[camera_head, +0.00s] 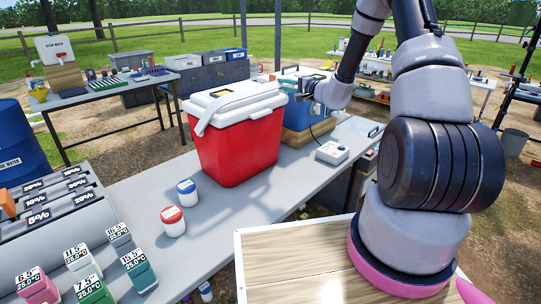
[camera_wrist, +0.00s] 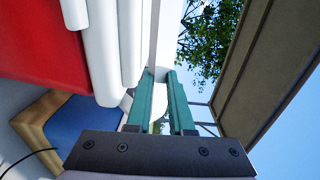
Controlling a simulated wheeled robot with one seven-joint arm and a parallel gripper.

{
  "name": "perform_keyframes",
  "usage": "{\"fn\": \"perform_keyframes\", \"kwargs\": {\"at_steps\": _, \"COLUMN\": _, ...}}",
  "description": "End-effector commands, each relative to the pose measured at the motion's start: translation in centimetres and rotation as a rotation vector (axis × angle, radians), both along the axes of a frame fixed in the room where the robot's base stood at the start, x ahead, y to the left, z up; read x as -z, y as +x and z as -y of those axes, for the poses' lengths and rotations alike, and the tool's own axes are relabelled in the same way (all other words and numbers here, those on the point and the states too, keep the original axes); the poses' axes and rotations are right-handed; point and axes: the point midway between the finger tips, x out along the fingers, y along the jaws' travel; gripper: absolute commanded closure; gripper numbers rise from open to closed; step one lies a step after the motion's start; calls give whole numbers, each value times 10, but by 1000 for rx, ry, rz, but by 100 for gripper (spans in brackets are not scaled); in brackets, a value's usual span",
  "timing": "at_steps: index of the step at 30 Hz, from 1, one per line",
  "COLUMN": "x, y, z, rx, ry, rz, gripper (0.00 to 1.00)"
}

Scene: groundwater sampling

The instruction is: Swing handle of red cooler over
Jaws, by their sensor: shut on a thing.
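The red cooler (camera_head: 237,140) stands upright on the grey table, with a white lid (camera_head: 235,98) that looks closed. A white handle arm (camera_head: 206,116) slants down across its left side in the head view. My gripper (camera_head: 305,88) is at the cooler's right side, near lid height; its fingertips are hard to make out there. In the wrist view my gripper (camera_wrist: 160,84) has two teal fingers shut on the white handle (camera_wrist: 159,72) at their tips. The cooler's red wall (camera_wrist: 40,35) and white rim lie to the left of the fingers.
A blue cooler (camera_head: 297,108) stands just behind my gripper. A white device (camera_head: 331,152) with a cord sits to the right. Two lidded jars (camera_head: 173,221) stand in front of the red cooler.

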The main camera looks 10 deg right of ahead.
Motion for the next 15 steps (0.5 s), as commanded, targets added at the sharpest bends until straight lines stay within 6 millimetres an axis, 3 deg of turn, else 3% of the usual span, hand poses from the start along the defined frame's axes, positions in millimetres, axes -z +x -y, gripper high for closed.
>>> {"fn": "perform_keyframes", "kwargs": {"at_steps": 15, "x": -42, "y": 38, "z": -30, "rx": -7, "ry": -62, "rz": -87, "gripper": 100}}
